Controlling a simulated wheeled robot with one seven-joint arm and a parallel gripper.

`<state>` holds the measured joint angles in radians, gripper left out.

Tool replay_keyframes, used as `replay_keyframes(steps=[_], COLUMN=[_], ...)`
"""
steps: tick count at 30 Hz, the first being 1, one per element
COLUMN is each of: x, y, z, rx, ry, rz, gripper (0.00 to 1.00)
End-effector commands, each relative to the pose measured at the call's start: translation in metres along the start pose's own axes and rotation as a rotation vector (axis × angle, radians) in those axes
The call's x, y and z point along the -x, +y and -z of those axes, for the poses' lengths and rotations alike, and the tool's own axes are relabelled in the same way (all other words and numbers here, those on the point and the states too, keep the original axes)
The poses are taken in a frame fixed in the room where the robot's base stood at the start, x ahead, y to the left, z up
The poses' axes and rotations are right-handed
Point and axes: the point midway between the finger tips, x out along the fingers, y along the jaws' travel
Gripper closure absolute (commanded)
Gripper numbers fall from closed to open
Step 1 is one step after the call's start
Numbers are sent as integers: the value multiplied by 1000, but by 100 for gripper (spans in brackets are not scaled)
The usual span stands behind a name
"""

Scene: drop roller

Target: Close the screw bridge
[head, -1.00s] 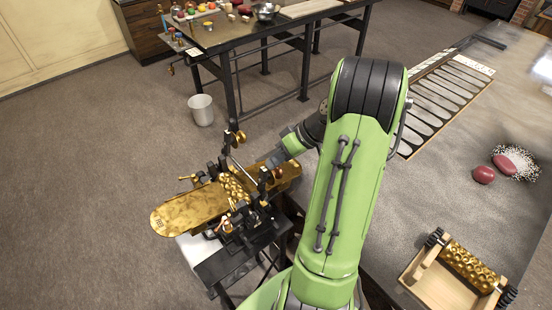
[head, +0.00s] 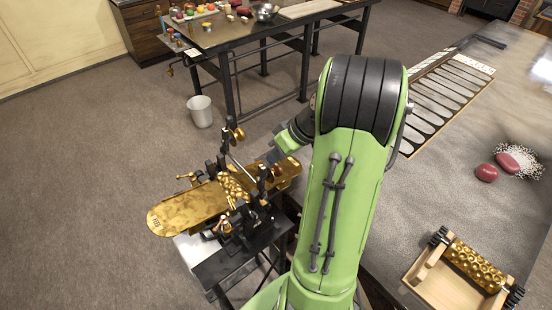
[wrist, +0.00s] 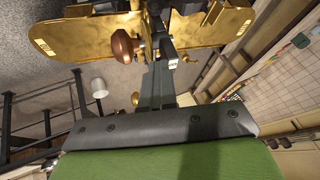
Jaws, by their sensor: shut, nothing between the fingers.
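The drop roller machine stands on a small dark stand left of my arm in the head view. Its long brass plate (head: 190,212) runs through it, with embossed brass rollers (head: 233,186) in the middle. A thin metal frame with a brass knob (head: 238,134), seemingly the screw bridge, stands raised and tilted above the rollers. My gripper (wrist: 157,45) is shut and empty in the wrist view, close to the machine's brass plate (wrist: 85,38) and a round wooden knob (wrist: 123,46). Whether it touches the machine cannot be told. The fingertips are hidden in the head view.
A worktable (head: 400,235) on the right holds a wooden tray with a brass roller (head: 474,268), red lumps (head: 487,172) and a slotted board (head: 440,100). A white bin (head: 200,111) stands on the floor before the back table (head: 235,45). The floor left is clear.

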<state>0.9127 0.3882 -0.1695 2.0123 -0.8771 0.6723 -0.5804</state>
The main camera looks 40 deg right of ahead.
Motion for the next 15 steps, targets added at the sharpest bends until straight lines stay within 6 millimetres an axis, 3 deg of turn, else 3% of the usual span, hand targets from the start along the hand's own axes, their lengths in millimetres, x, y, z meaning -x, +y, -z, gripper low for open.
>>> replay_keyframes(steps=[15], x=[-17], y=[-30], z=[1], rx=[156], ry=[-75], rz=[-296], gripper=[100])
